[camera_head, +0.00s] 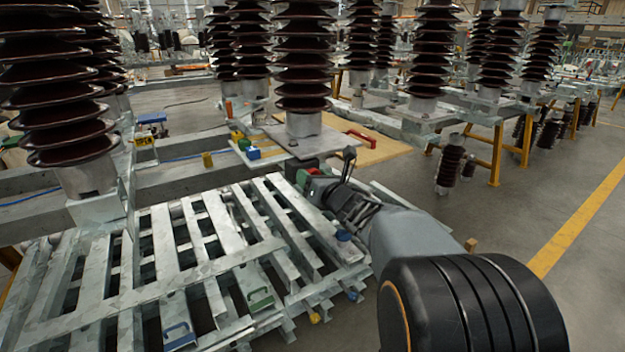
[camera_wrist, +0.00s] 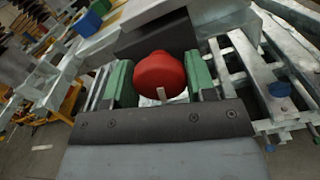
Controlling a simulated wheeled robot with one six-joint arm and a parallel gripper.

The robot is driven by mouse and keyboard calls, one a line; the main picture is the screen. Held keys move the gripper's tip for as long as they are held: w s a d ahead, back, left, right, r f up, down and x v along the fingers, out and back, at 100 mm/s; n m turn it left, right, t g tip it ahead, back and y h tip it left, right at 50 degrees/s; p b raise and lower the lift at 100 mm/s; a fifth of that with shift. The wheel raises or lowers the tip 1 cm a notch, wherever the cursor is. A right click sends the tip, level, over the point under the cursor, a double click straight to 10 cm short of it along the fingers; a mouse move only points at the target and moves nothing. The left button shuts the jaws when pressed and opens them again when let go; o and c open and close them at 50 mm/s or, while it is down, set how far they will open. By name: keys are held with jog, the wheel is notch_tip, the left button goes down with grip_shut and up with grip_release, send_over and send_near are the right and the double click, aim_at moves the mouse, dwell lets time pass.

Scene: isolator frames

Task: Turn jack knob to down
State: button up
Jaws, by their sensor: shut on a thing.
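The jack knob is a red, rounded knob (camera_wrist: 160,74) in the middle of the wrist view, with a small pale mark at its lower edge. It sits against a dark block (camera_wrist: 155,40). My gripper (camera_wrist: 160,82) has its green-faced fingers on both sides of the knob and is shut on it. In the head view my gripper (camera_head: 312,180) is at the end of my grey arm, by the plate under the middle insulator. A bit of the red knob (camera_head: 314,171) shows there; the rest is hidden by the gripper.
Metal slats (camera_head: 190,260) lie below and left of my arm, with coloured handles on them. A dark ribbed insulator (camera_head: 302,60) rises just behind the gripper. A green and a blue block (camera_head: 252,153) sit to its left. Open grey floor (camera_head: 510,215) lies on the right.

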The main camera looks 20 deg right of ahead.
jog(key=m+b, duration=0.1)
jog(key=m, duration=0.7)
jog(key=m+p, duration=0.1)
jog(key=m, duration=0.3)
jog(key=shift+m, duration=0.3)
jog(key=m+p, duration=0.1)
jog(key=m, duration=0.2)
jog(key=shift+m+p, duration=0.35)
jog(key=shift+m, duration=0.05)
jog(key=m+p, duration=0.2)
jog(key=m, duration=0.2)
jog(key=shift+r, duration=0.1)
jog(key=m+p, duration=0.2)
jog(key=m, duration=0.3)
jog(key=m+p, duration=0.2)
jog(key=m, duration=0.2)
jog(key=shift+p, duration=0.35)
jog(key=shift+m+p, duration=0.7)
jog(key=shift+m, duration=0.9)
